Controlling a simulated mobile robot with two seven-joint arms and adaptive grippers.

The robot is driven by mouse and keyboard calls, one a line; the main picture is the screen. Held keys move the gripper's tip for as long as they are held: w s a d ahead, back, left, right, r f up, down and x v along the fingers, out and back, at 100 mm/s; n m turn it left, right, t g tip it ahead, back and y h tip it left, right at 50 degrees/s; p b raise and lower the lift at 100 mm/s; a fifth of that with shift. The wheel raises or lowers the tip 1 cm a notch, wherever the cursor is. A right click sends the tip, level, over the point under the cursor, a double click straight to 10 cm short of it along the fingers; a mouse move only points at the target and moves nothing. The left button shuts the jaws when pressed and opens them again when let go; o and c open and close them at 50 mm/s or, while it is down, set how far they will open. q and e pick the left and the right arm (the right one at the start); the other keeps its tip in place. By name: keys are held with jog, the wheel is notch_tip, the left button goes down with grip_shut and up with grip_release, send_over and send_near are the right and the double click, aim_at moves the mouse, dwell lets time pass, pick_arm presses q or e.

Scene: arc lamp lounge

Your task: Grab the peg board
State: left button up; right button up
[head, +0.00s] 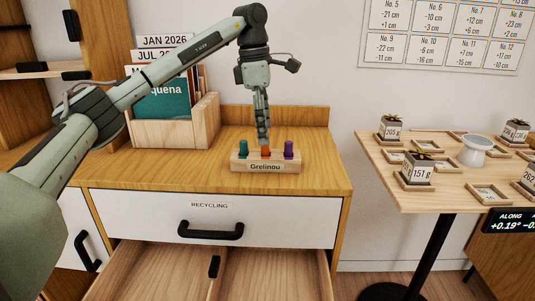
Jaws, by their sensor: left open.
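The peg board (265,164) is a light wooden block labelled "Grelinou" on the wooden cabinet top. It carries a teal peg (243,149), an orange peg (266,153) and a purple peg (289,149). My left gripper (264,140) points straight down over the middle of the board, with its fingertips right at the orange peg. The fingers overlap in this view, and I cannot tell whether they touch the peg. The right gripper is not in view.
A wooden box of folders (175,133) stands left of the board. Below, a drawer (205,277) is pulled open under the "RECYCLING" front (210,218). At right is a small table (442,199) with weights, frames and a white dish (474,149).

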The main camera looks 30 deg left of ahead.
aim_at(266, 154)
pick_arm(q)
jog(key=shift+w+a+f, duration=0.1)
jog(key=shift+w+a, duration=0.1)
jog(key=shift+w, duration=0.1)
jog(key=shift+w+f, duration=0.1)
jog(key=shift+f, duration=0.2)
notch_tip(266, 154, down, 7)
jog(key=shift+w, duration=0.1)
jog(key=c, duration=1.5)
